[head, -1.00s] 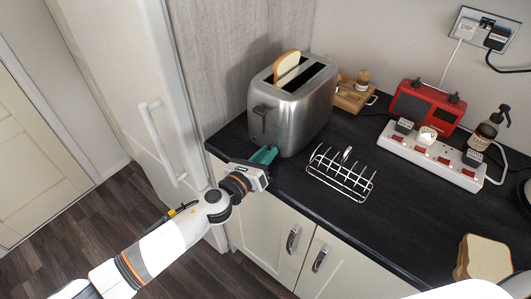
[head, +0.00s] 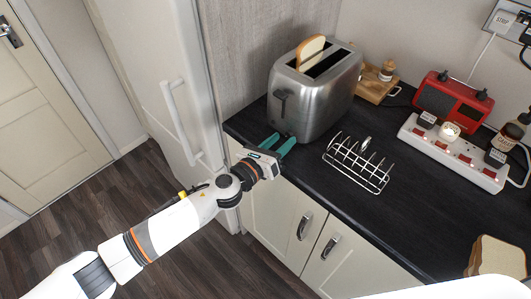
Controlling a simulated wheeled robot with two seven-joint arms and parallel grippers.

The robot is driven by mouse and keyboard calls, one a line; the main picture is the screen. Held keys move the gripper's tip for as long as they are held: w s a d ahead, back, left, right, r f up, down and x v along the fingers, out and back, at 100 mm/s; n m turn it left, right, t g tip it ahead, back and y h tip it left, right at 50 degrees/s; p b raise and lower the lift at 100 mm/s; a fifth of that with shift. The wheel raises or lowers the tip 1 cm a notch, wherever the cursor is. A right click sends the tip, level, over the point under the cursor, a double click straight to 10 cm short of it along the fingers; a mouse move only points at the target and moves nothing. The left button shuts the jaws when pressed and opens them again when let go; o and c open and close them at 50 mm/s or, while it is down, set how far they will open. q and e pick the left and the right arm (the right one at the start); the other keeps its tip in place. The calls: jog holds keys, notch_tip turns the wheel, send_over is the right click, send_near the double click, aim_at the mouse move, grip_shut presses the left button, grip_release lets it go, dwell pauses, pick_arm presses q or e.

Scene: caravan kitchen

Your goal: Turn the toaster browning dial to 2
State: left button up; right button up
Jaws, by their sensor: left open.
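The silver toaster (head: 318,98) stands on the dark worktop with a slice of bread (head: 310,51) upright in one slot and the other slot empty. Its lever (head: 282,103) shows on the left end. I cannot make out the browning dial or its numbers; the low part of that end is close to my gripper. My left gripper (head: 281,145), with green fingers, is open and empty at the counter's front edge, just below the toaster's lever end. My right gripper does not show.
A wire toast rack (head: 358,163) stands right of the toaster. Bread slices (head: 498,258) lie at lower right. The tall white fridge (head: 160,75) bounds the left side.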

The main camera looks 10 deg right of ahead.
pick_arm(q)
jog(key=v, duration=1)
jog(key=shift+s+a, duration=0.15)
jog(key=shift+s, duration=0.1)
